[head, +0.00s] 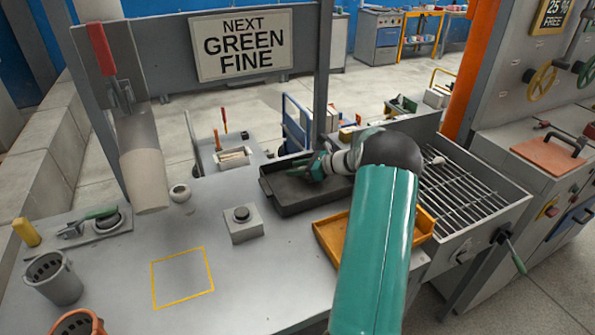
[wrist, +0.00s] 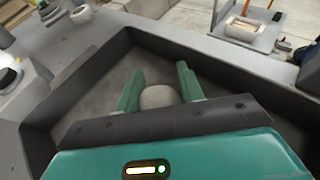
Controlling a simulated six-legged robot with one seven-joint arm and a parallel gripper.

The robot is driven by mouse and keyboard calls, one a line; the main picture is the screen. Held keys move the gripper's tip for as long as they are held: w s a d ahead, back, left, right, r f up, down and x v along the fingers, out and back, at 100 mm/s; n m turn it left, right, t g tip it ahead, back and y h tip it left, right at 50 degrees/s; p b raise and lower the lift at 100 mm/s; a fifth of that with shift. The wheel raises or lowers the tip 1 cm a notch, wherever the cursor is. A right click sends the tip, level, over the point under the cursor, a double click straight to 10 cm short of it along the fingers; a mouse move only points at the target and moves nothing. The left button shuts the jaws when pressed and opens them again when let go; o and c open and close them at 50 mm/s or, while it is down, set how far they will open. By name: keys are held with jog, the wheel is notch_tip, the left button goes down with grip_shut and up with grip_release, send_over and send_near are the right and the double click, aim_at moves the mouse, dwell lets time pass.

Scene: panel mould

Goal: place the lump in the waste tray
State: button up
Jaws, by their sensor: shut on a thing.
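My gripper (head: 304,169) is over the dark grey tray (head: 283,206) in the head view, pointing left. In the wrist view my gripper (wrist: 158,88) is shut on the lump (wrist: 158,98), a pale grey rounded piece between the two green fingers. The dark tray (wrist: 100,83) surrounds the fingers and lump in that view. I cannot tell whether the lump touches the tray floor. The lump is not clearly visible in the head view. An orange-yellow tray (head: 328,239) lies nearer, partly hidden by my arm. Neither tray shows a label.
A grey block with a round button (head: 242,225) stands left of the trays. A metal grate (head: 463,190) lies right. The bench around the yellow outlined square (head: 182,278) is clear.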

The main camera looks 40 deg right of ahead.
jog(key=shift+f, duration=0.45)
jog(key=o, duration=0.8)
jog(key=shift+c, duration=0.2)
jog(key=shift+s+d, duration=0.1)
